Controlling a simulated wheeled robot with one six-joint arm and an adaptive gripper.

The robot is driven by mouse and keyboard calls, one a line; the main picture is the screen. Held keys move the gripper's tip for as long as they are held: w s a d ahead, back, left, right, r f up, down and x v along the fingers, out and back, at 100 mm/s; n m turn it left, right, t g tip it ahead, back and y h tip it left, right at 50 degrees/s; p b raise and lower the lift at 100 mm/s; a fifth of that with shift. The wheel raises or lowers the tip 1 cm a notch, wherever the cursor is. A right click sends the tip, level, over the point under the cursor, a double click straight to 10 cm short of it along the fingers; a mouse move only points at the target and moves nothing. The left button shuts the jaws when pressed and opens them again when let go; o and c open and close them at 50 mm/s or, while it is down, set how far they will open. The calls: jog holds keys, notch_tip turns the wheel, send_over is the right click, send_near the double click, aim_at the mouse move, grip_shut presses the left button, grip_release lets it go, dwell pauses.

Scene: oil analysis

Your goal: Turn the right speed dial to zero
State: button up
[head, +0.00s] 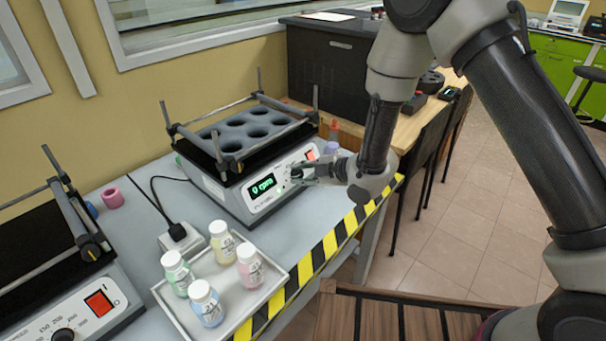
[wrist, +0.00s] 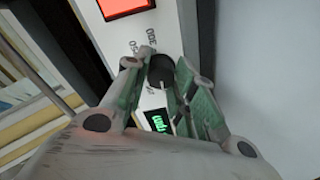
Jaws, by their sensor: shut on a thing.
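The right shaker (head: 245,160) stands on the grey bench, with a green display (head: 262,186) reading "0 rpm" and a lit red switch (head: 310,154) on its front panel. Its black speed dial (wrist: 161,70) shows in the wrist view between my fingertips. My gripper (head: 305,174) reaches the panel from the right, just right of the display. In the wrist view my gripper (wrist: 160,78) is shut on the dial, with a finger on each side. The fingers cover part of the dial markings and display.
A tray (head: 170,298) with several capped bottles sits in front of the shaker, near the striped bench edge. A second shaker (head: 70,290) stands at the left. A power socket (head: 181,240) and cable lie between them.

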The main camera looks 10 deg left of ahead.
jog(key=shift+n, duration=0.4)
jog(key=o, duration=1)
jog(key=shift+o, duration=0.2)
jog(key=shift+d, duration=0.1)
jog(key=v, duration=1.1)
jog(key=shift+s+d+r, duration=0.2)
jog(key=shift+d+r, duration=0.05)
jog(key=shift+d, duration=0.05)
